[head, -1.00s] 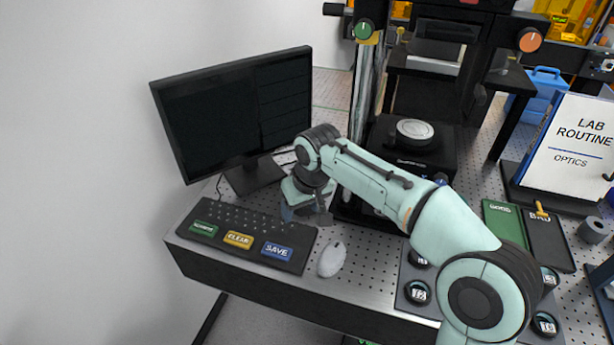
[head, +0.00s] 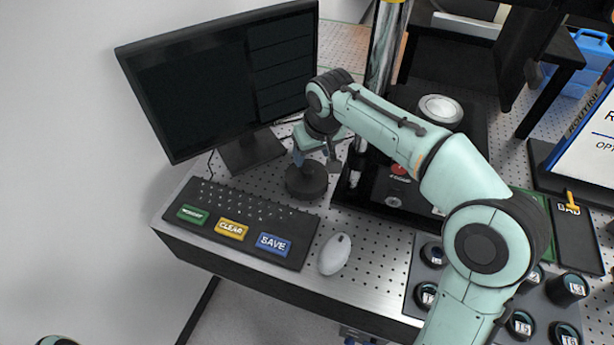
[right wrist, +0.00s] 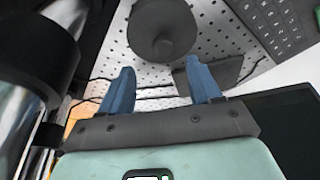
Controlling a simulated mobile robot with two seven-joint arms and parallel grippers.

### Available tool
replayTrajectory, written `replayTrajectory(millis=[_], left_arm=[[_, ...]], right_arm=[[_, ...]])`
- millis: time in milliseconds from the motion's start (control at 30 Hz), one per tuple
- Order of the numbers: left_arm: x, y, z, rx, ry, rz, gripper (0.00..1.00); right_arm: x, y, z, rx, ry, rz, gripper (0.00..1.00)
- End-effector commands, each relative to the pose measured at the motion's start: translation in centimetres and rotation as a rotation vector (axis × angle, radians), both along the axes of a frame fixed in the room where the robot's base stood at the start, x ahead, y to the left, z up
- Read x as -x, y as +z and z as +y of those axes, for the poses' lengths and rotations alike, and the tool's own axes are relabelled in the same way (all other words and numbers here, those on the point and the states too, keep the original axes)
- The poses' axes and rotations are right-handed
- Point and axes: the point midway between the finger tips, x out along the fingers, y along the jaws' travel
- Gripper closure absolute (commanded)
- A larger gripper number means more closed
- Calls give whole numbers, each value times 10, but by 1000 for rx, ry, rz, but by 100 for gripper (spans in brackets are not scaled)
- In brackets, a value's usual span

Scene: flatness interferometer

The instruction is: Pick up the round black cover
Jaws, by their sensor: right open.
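The round black cover (head: 306,184), a dark disc with a raised knob, sits on the perforated table between the keyboard and the black instrument base. It also shows in the right wrist view (right wrist: 150,32), upper middle, beyond the fingertips. My right gripper (right wrist: 160,66) is open with blue fingers apart and nothing between them. In the head view my right gripper (head: 318,160) is just above and behind the cover, overlapping its far edge. Contact between them cannot be made out. My left gripper is not in view.
The monitor (head: 225,85) stands behind and left of the cover. The keyboard (head: 238,222) and white mouse (head: 335,254) lie in front. The instrument base (head: 378,205) is close on the right. A tray of several round black pieces (head: 427,294) lies farther right.

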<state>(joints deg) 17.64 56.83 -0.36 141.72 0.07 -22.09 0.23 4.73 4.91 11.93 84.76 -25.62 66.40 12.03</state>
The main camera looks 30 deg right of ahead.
Motion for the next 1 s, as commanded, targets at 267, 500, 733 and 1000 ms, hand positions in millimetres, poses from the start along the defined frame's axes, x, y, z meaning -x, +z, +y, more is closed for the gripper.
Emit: replayTrajectory(millis=[267,500,733,1000], left_arm=[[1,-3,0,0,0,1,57],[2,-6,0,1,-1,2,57],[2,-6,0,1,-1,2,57],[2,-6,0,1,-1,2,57]], right_arm=[[-5,-23,1,-1,-1,3,37],[-14,-57,5,0,-1,2,37],[-16,-63,4,0,-1,0,37],[-16,-62,4,0,-1,-1,92]])
